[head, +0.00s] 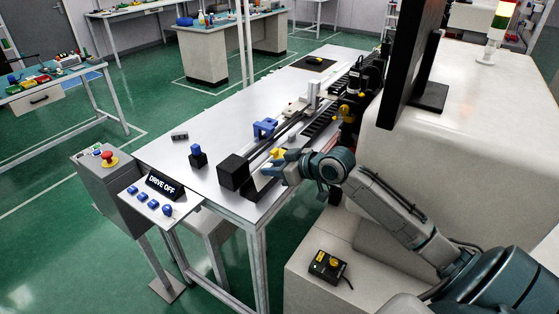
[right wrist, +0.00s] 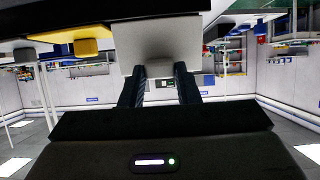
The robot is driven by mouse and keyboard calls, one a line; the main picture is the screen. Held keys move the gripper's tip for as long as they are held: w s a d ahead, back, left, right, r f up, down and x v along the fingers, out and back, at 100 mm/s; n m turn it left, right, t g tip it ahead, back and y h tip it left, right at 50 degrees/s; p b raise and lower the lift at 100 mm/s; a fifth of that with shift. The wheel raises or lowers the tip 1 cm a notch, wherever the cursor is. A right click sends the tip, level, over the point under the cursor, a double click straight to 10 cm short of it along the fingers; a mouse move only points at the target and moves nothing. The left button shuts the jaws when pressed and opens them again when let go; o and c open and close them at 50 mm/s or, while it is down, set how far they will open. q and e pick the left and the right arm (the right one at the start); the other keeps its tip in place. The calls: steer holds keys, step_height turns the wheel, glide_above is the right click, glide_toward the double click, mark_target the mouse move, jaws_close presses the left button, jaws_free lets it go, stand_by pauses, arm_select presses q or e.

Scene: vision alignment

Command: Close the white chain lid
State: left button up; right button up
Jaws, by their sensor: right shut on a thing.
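My right gripper (head: 272,169) reaches in from the right to the near end of the rail on the metal table. In the right wrist view its two dark fingers (right wrist: 160,84) are shut on the edge of a pale panel, which looks like the white chain lid (right wrist: 160,48). The panel stands tilted up beyond the fingertips. In the head view the gripper hides most of it, so its exact angle to the chain cannot be told. The black cable chain (head: 322,122) runs along the rail. My left gripper is not in view.
A yellow part (head: 277,153) sits just by the gripper and shows in the right wrist view (right wrist: 92,47). A black block (head: 233,172), a blue bracket (head: 265,128) and a blue-topped post (head: 198,155) stand nearby. The table's left part is mostly clear.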

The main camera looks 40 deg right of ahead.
steer(key=w+a+g+h+p, duration=0.1)
steer(key=w+g+p, duration=0.1)
steer(key=g+p, duration=0.1)
steer(key=w+a+f+g+h+p, duration=0.1)
steer(key=w+g+h+p, duration=0.1)
steer(key=g+p, duration=0.2)
steer(key=w+a+g+h+p, duration=0.1)
steer(key=w+g+p, duration=0.1)
steer(key=g+p, duration=0.1)
steer(key=shift+w+f+g+h, duration=0.2)
steer(key=shift+w+g+h, duration=0.2)
steer(key=shift+g, duration=0.3)
steer(key=shift+w+a+f+g+h, duration=0.1)
steer(key=shift+w+f+g+h, duration=0.2)
steer(key=shift+g, duration=0.25)
steer(key=shift+w+f+g+h, duration=0.1)
steer(key=shift+f+g+h, duration=0.1)
steer(key=shift+f+g, duration=0.25)
steer(key=shift+r, duration=0.1)
steer(key=o, duration=1)
steer(key=shift+r, duration=0.1)
